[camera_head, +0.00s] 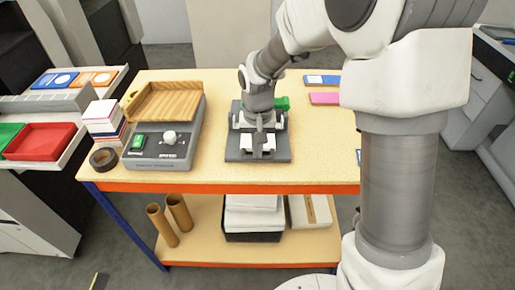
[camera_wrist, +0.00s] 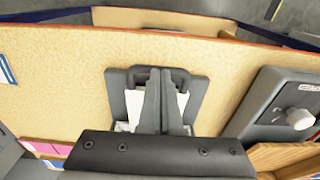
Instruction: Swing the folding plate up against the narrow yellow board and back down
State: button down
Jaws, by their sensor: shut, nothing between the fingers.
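My gripper (camera_head: 259,150) points down over a dark grey device at the middle of the table. The device's flat base (camera_head: 234,154) lies on the tabletop, with white pieces on it and a green part (camera_head: 283,103) behind. In the wrist view my gripper (camera_wrist: 160,76) is shut and empty, its fingers in front of the device (camera_wrist: 116,90), which has a dark loop-like bar at its far edge. White sheet-like pieces show on both sides of the fingers. I cannot tell which part is the folding plate, as my gripper covers the middle. I cannot pick out a narrow yellow board with certainty.
A grey machine (camera_head: 157,160) with a wooden tray (camera_head: 165,100), green switch and white knob stands left of the device. A tape roll (camera_head: 103,159) and a stack of cards (camera_head: 102,117) are beside it. Pink and blue pads (camera_head: 324,98) lie behind right. The front tabletop is clear.

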jog(key=shift+f, duration=0.15)
jog(key=shift+s+f+b, duration=0.2)
jog(key=shift+f+b, duration=0.9)
jog(key=shift+s+f, duration=0.1)
jog(key=shift+r+p, duration=0.3)
jog(key=shift+r, duration=0.05)
notch_tip(320, 180, up, 14)
jog(key=s+p, duration=0.2)
jog(key=shift+s+f, duration=0.2)
